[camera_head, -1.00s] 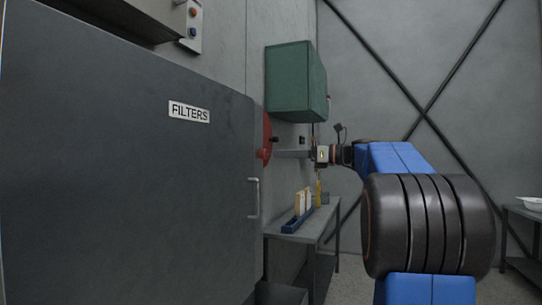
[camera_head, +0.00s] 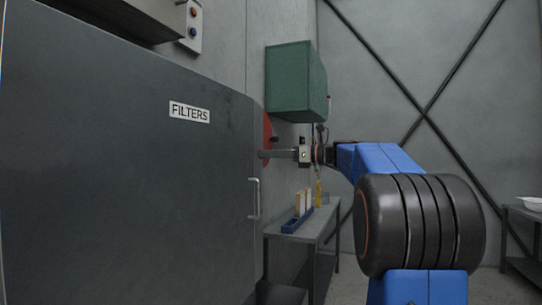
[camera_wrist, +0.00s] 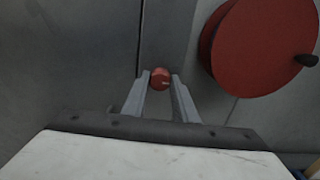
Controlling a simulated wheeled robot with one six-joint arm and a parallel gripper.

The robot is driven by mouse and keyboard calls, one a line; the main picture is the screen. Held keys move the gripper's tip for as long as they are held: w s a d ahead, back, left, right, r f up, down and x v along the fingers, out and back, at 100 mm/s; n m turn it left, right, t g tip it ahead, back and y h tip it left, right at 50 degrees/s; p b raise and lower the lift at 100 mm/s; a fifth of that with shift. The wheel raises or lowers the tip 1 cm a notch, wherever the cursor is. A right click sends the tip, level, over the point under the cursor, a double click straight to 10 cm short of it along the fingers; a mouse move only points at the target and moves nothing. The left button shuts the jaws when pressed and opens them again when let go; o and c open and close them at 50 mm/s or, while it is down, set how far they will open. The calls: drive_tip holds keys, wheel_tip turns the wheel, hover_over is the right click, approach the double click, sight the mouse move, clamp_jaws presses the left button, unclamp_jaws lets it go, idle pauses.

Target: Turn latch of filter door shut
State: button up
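The dark grey filter door (camera_head: 120,180) with its FILTERS label fills the left of the head view. A small red round latch knob (camera_wrist: 160,78) shows in the wrist view beside the vertical panel edge. My gripper (camera_wrist: 160,80) has its two fingers apart, one on each side of the knob. I cannot tell whether they touch it. In the head view my gripper (camera_head: 262,154) reaches left to the door's right edge, and its fingers hide the knob there. The door's handle (camera_head: 254,198) is a vertical metal bar below.
A large red disc (camera_wrist: 255,45) with a dark peg is right of the knob, on the wall. A green cabinet (camera_head: 296,82) hangs above my arm. A bench (camera_head: 315,225) holds a blue tray (camera_head: 297,220) with upright pieces below. Floor is clear behind my arm.

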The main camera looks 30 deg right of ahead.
drive_tip(key=shift+n, duration=0.4)
drive_tip(key=n, duration=0.4)
drive_tip(key=shift+n, duration=6.5)
drive_tip(key=shift+f, duration=0.1)
drive_tip(key=o, duration=1.1)
drive_tip(key=shift+s, duration=0.1)
